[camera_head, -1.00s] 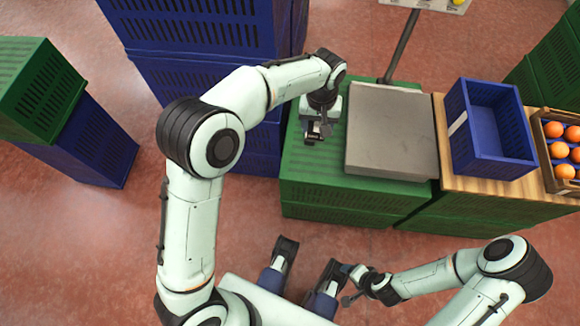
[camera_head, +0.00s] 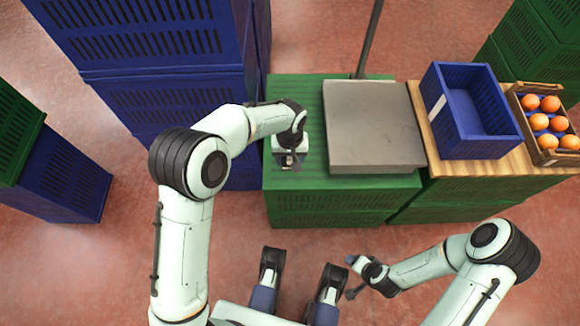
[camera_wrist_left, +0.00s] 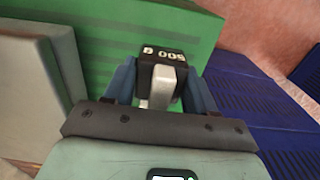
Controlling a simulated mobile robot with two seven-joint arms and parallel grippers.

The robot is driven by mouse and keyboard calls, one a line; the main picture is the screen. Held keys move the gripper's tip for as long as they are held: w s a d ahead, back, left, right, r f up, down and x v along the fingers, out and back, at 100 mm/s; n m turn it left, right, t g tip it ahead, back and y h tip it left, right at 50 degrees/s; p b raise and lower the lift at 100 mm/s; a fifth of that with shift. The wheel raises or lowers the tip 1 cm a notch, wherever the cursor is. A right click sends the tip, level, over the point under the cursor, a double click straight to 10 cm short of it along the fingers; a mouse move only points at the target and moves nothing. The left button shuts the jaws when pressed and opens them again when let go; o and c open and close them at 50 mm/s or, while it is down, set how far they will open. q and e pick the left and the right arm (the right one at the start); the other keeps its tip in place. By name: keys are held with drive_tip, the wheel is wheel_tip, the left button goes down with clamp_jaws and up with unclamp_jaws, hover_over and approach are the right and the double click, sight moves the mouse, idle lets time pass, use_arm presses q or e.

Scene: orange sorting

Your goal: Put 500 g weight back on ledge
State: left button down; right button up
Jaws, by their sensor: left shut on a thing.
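The 500 g weight (camera_wrist_left: 160,62) shows in the left wrist view as a dark block with upside-down white "500 g" lettering and a pale metal part. My left gripper (camera_wrist_left: 162,88) is shut on it, with a finger on each side. In the head view my left gripper (camera_head: 289,163) is over the left part of the green crate surface (camera_head: 312,184), beside the scale, and mostly hides the weight. I cannot tell whether the weight touches the green surface. My right gripper (camera_head: 352,276) is low in front of the crates, and its jaws are too small to read.
A grey scale plate (camera_head: 372,125) lies right of my left gripper, with a pole behind it. A blue crate (camera_head: 470,110) and a box of oranges (camera_head: 545,122) stand farther right. Tall blue crates (camera_head: 150,60) rise on the left.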

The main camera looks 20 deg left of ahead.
use_arm(q)
drive_tip(key=shift+f, duration=0.6)
wheel_tip(320, 180, down, 4)
drive_tip(key=shift+f+b, duration=0.1)
drive_tip(key=shift+b, duration=0.65)
drive_tip(key=shift+f, duration=0.2)
drive_tip(key=shift+f, duration=0.1)
drive_tip(key=shift+c, duration=1.8)
unclamp_jaws()
